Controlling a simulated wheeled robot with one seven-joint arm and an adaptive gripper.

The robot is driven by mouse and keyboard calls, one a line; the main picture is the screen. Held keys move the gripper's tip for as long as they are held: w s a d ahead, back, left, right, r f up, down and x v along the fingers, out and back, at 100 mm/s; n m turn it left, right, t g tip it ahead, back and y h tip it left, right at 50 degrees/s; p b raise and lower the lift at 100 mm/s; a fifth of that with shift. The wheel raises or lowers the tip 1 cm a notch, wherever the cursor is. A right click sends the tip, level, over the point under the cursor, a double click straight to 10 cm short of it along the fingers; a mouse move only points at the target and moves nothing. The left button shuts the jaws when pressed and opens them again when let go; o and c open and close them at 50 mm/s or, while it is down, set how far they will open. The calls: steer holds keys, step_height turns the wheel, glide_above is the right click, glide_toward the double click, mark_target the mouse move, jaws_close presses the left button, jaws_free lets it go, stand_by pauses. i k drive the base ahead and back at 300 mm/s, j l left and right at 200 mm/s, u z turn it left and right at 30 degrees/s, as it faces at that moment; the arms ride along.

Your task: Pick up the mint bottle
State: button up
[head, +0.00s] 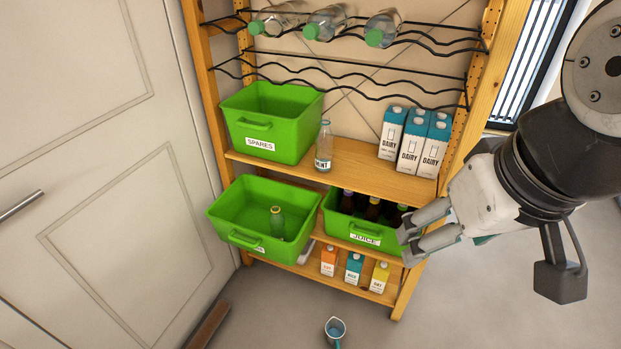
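The mint bottle (323,148) is a clear, slim bottle with a white label reading "MINT". It stands upright on the middle wooden shelf, just right of the green SPARES bin. My gripper (405,238) is at the right, lower than the bottle and in front of the shelf unit. Its two fingers point left and are apart, with nothing seen between them. In the picture they overlap the right end of the JUICE bin. The gripper is well apart from the mint bottle.
The SPARES bin (262,143) and several dairy cartons (410,150) flank the bottle. Below are a green bin (232,237) with a bottle and the JUICE bin (345,227). Wire racks (340,68) hold bottles above. A small jug (335,329) is on the floor.

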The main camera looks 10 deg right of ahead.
mark_target(325, 136)
steer(key=i+l+u, duration=0.15)
steer(key=u, duration=0.2)
steer(key=i+l+u, duration=0.15)
steer(key=l+u, duration=0.25)
steer(key=j, duration=0.1)
